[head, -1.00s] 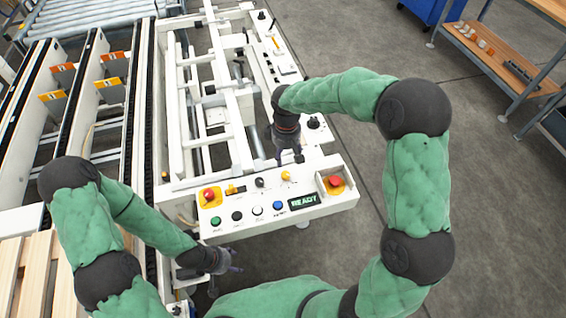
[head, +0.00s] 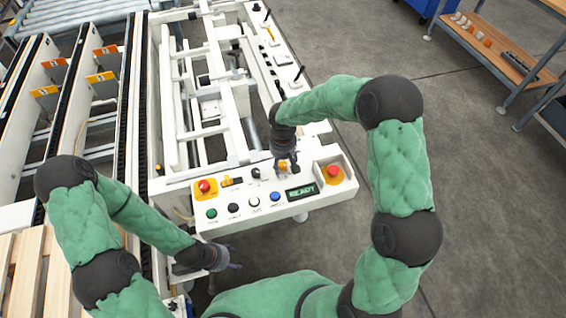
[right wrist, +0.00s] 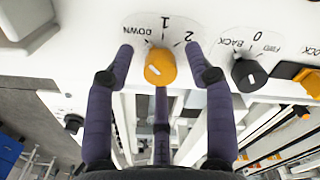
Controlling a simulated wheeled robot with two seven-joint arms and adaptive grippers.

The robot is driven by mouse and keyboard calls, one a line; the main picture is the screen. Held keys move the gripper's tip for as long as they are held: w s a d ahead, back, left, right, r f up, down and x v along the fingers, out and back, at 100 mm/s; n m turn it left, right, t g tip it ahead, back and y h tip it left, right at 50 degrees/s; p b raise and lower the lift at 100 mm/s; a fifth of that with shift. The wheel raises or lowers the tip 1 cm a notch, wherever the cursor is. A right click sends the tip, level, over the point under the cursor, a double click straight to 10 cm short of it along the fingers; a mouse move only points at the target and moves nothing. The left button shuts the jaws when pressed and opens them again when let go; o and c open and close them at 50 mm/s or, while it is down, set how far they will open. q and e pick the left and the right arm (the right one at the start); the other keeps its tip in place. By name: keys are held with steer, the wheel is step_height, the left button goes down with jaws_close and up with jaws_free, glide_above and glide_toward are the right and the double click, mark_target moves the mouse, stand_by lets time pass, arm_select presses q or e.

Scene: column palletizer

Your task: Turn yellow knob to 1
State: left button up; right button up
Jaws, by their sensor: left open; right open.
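The yellow knob (head: 283,170) is on the white control panel (head: 330,207), left of the right-hand red button. In the right wrist view the yellow knob (right wrist: 160,67) sits between the spread fingertips of my right gripper (right wrist: 159,52). Labels DOWN, 1 and 2 are printed around it. A pale mark shows on its face, but I cannot tell which label it points to. The right gripper (head: 286,158) is open, over the knob; contact is not clear. My left gripper (head: 232,267) is open and empty, low in front of the panel's left end.
A black knob (right wrist: 249,73) marked 0 and BACK is beside the yellow one. Red buttons (head: 204,186) (head: 333,171) sit near both panel ends. Green, black, white and blue buttons line the front edge by a READY display (head: 301,193).

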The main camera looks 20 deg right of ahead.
jaws_close()
